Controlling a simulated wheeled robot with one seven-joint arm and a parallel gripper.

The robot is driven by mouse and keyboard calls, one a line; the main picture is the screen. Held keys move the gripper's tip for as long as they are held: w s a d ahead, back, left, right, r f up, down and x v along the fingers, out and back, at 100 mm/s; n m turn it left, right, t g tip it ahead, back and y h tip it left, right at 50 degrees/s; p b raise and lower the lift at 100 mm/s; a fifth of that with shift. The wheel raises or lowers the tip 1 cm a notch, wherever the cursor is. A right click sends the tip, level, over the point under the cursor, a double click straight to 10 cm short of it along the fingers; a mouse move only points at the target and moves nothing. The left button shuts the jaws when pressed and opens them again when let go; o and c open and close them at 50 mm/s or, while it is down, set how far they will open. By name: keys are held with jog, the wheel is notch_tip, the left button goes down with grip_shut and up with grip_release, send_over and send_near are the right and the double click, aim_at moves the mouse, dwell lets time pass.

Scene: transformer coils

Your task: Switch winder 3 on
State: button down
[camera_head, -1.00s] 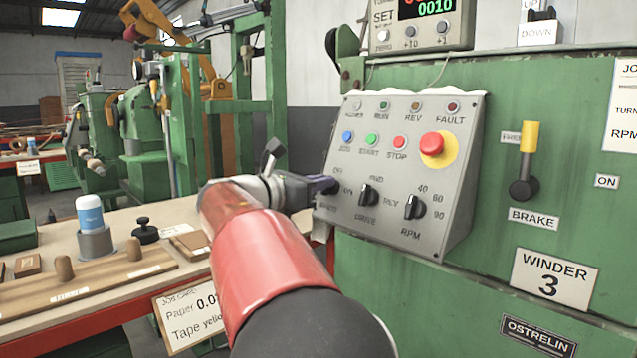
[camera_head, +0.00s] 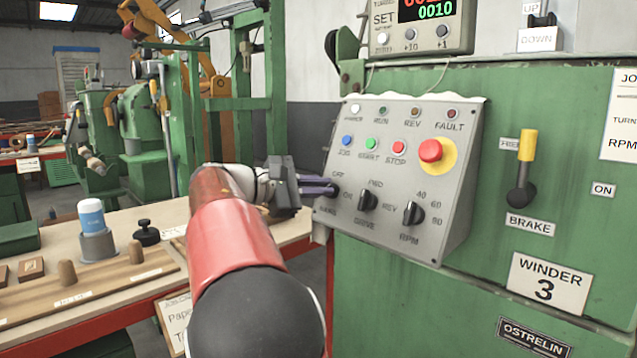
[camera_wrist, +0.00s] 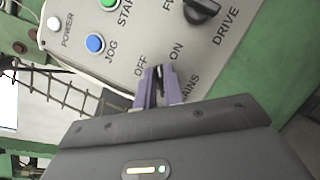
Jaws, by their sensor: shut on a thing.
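Winder 3's grey control panel (camera_head: 455,215) is on the green machine (camera_head: 415,310), whose plate (camera_head: 549,285) reads WINDER 3. The black MAINS knob (camera_head: 332,190), marked OFF and ON, is at the panel's lower left. My gripper (camera_head: 326,188) reaches it from the left, its purple fingers shut on the knob. In the wrist view, my gripper (camera_wrist: 160,86) has a dark sliver of the knob (camera_wrist: 160,76) between its fingertips, below the OFF and ON labels. The fingers hide most of the knob, so its exact setting is unclear. The POWER lamp (camera_wrist: 53,23) looks plain white.
Close by are the DRIVE knob (camera_head: 368,200), RPM knob (camera_head: 413,213), blue JOG button (camera_head: 348,140), green START button (camera_head: 371,144), red STOP button (camera_head: 398,147) and large red button (camera_head: 430,150). A yellow-handled brake lever (camera_head: 527,146) stands right. A workbench (camera_head: 135,280) lies left.

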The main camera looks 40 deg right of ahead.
jog(key=shift+m+g+y+p, duration=0.25)
jog(key=shift+m+y+p, duration=0.35)
jog(key=shift+m, duration=1.4)
jog(key=shift+m+g+y+p, duration=0.3)
jog(key=shift+m+y, duration=0.5)
jog(key=shift+m, duration=1.2)
jog(key=shift+f, duration=0.1)
jog(key=c, duration=1.5)
grip_release()
jog(key=v, duration=0.8)
jog(key=shift+p, duration=0.4)
